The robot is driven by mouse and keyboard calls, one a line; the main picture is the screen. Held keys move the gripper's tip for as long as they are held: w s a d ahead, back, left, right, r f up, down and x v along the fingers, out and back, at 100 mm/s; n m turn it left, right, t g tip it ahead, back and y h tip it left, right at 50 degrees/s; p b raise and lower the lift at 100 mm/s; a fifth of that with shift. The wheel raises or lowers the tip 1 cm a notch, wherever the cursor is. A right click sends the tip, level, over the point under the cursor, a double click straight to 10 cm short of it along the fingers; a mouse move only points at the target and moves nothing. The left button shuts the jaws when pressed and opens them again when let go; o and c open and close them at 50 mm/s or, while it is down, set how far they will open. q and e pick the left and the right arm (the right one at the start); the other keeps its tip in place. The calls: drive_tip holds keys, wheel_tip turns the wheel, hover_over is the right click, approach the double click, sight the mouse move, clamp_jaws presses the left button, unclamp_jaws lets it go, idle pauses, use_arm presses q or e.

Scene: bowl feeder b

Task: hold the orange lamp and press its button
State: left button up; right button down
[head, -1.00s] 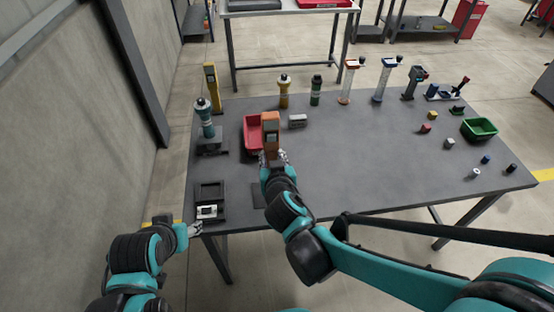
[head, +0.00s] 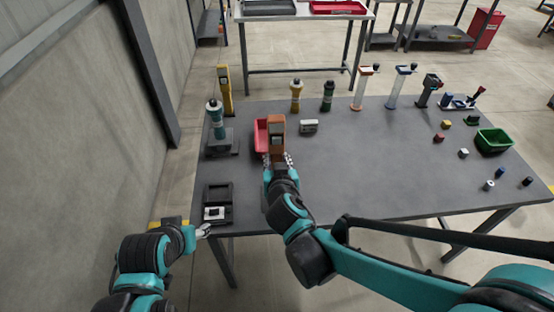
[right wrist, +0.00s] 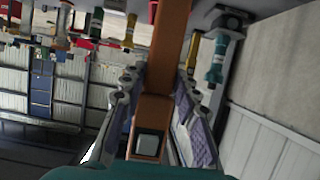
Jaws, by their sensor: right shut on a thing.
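The orange lamp (head: 277,127) stands upright in my right gripper (head: 278,160), above the near left part of the table. In the right wrist view the lamp (right wrist: 167,55) runs up between the two fingers of my right gripper (right wrist: 155,95), which are shut on it. A pale square in a dark frame shows on the lamp's near face in that view; I cannot tell whether it is the button. My left gripper (head: 203,231) is near the table's front left edge, apart from the lamp. It is too small to tell whether it is open.
A teal bottle-like device (head: 216,120) and a yellow device (head: 225,90) stand at left. A black tray (head: 217,204) lies front left. The table's middle is clear.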

use_arm(q)
wheel_tip(320, 180, down, 7)
drive_tip(key=b, duration=0.7)
use_arm(e)
wheel_tip(320, 180, down, 10)
idle(1.7)
use_arm(q)
drive_tip(key=shift+f, duration=0.1)
use_arm(e)
drive_tip(key=shift+f, duration=0.15)
idle(0.3)
drive_tip(key=c, duration=2)
unclamp_jaws()
drive_tip(key=shift+c, duration=0.2)
clamp_jaws()
use_arm(q)
clamp_jaws()
drive_tip(key=shift+w, duration=0.1)
